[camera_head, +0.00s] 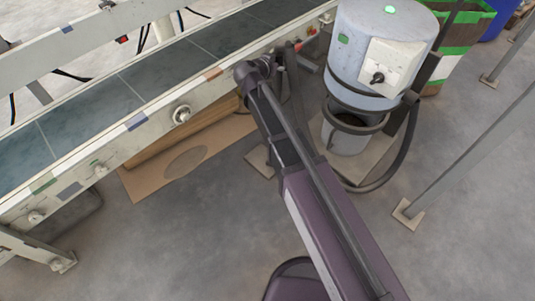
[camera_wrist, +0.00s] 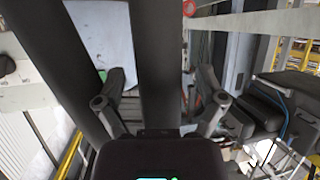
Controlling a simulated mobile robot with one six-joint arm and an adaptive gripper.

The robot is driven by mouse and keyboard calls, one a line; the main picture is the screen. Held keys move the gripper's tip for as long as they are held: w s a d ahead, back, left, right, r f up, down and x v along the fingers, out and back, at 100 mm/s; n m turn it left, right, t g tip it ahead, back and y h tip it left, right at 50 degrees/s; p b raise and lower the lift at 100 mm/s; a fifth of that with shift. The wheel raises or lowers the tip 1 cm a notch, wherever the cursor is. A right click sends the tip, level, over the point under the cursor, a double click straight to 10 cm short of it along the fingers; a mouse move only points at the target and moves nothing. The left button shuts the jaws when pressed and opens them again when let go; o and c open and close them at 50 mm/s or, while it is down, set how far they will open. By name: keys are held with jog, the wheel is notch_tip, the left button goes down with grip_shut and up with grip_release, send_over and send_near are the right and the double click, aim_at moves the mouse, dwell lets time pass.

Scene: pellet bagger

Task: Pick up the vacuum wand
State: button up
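My gripper (camera_wrist: 160,88) is open, with one finger on each side in the wrist view. A dark upright tube (camera_wrist: 160,45), which looks like the vacuum wand, passes between the fingers; a gap shows on both sides. I cannot tell its depth relative to the fingertips. A second thick dark tube (camera_wrist: 52,55) slants past on the left, possibly the hose. In the head view the vacuum (camera_head: 385,35) is a pale blue-grey drum with a black hose (camera_head: 404,150) looping down its right side. My arm reaches up to the conveyor edge left of it; the gripper itself is hard to make out there.
A conveyor (camera_head: 160,85) with a dark belt crosses the upper left, close to my arm. Flat cardboard (camera_head: 185,165) lies beneath it. A metal post with a floor plate (camera_head: 408,213) stands at right, and a green-trimmed bin (camera_head: 455,45) behind. Open floor lies in front.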

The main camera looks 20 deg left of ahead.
aim_at(279, 56)
grip_shut()
jog(key=shift+r, duration=0.2)
jog(key=shift+r+p, duration=1.7)
jog(key=shift+p, duration=0.15)
jog(key=shift+s+d+f, duration=0.1)
jog(key=shift+s+d, duration=0.05)
jog(key=shift+s, duration=0.2)
jog(key=s+d, duration=0.1)
jog(key=s, duration=0.6)
jog(key=s+d+r+p, duration=0.1)
jog(key=s+d, duration=0.1)
jog(key=s, duration=0.5)
jog(key=shift+s+d+r, duration=0.25)
jog(key=shift+s+d, duration=0.05)
jog(key=shift+s, duration=0.1)
